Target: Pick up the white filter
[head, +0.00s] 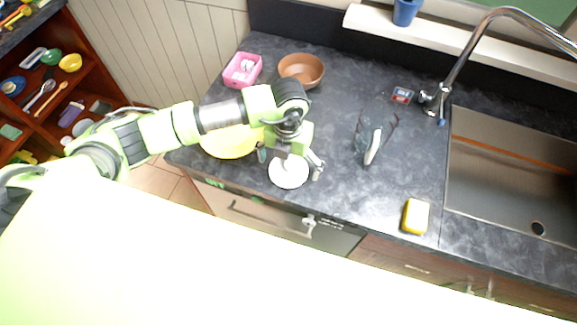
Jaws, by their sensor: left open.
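The white filter (289,174) looks like a round white shape on the dark countertop, near its front edge. My left gripper (290,159) is over it, pointing down, with its fingers apart. One finger shows at the filter's left side and one at its right. The palm hides the filter's back part. I cannot tell whether the fingers touch it. My right gripper does not show.
A yellow-green round item (230,144) lies partly behind my left arm. A pink box (242,70) and a brown bowl (302,68) stand behind. Clear glassware (372,145), a yellow sponge (416,216) and the sink (510,180) are to the right.

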